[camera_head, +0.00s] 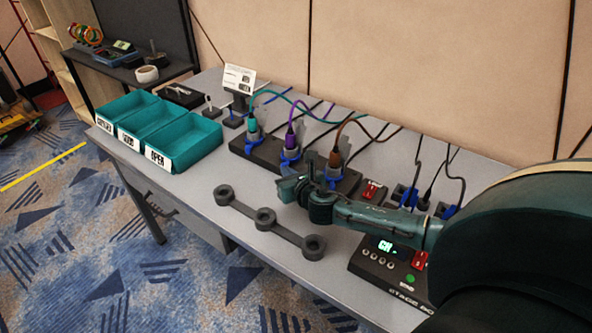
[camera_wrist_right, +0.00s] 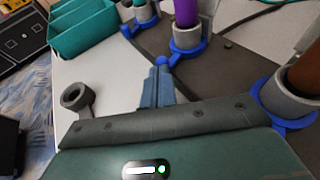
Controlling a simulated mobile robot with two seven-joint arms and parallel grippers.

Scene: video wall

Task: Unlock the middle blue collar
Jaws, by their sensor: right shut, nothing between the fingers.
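The middle blue collar (camera_head: 291,158) is around the base of the grey socket that holds the purple plug (camera_head: 291,139). In the right wrist view the collar (camera_wrist_right: 190,52) shows as a ring with a small tab towards my fingers. My right gripper (camera_head: 284,182) is shut and empty, in front of the middle socket. In the wrist view its fingertips (camera_wrist_right: 161,64) lie close to the collar's tab; I cannot tell whether they touch. Left of it is the teal plug (camera_head: 252,126) and right of it the brown plug (camera_head: 335,157), each with a blue collar. My left gripper is not in view.
Teal bins (camera_head: 184,145) stand at the left. A control box with a green display (camera_head: 385,247) is at the right, below my arm. Cables run behind the sockets. Bare table lies between bins and holder.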

